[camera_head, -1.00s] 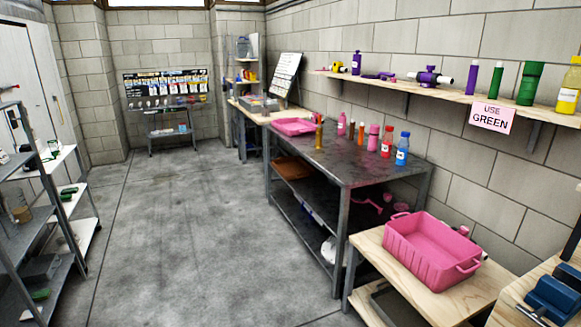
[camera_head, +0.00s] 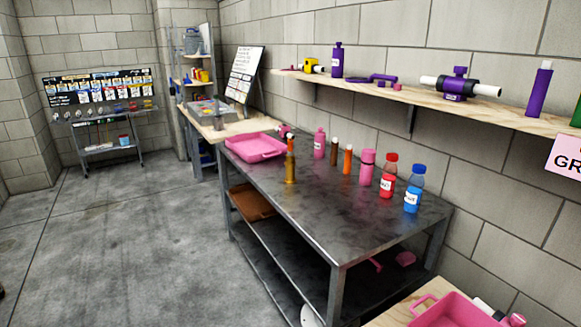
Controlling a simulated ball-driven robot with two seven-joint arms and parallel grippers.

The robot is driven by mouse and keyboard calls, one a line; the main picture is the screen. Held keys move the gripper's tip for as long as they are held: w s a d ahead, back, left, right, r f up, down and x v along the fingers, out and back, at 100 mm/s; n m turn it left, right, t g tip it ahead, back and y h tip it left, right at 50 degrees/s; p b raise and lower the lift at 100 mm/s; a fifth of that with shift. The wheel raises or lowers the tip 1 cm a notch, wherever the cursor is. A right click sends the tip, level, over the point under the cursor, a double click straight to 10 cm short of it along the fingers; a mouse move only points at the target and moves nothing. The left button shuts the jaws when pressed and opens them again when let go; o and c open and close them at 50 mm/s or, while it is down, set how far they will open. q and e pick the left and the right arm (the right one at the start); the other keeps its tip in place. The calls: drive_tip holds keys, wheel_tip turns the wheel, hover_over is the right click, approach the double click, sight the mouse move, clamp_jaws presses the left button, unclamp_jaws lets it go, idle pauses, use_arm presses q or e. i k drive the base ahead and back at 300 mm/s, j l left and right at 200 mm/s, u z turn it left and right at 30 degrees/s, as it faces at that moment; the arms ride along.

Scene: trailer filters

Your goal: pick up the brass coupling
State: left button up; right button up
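A brass-coloured upright piece (camera_head: 290,172) stands on the dark metal table (camera_head: 330,222), near its left edge and just in front of the pink tray (camera_head: 256,148). It looks like the brass coupling, but it is small in view and its exact shape is hard to tell. A thin orange and dark object (camera_head: 291,143) shows directly above it; I cannot tell whether it is part of it or stands behind. Neither of my grippers is in view.
Several bottles, including a red one (camera_head: 387,178) and a blue one (camera_head: 413,190), stand along the table's wall side. A pink bin (camera_head: 450,312) is at the bottom right. A wall shelf (camera_head: 400,92) hangs above the table. The floor (camera_head: 150,235) left of the table is clear.

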sight(289, 179)
drive_tip(key=i+j+z, duration=0.1)
drive_tip(key=z, duration=0.3)
drive_tip(key=i+j+z, duration=0.1)
drive_tip(key=z, duration=0.3)
drive_tip(key=j+z, duration=0.25)
drive_tip(key=z, duration=0.15)
drive_tip(key=i, duration=0.05)
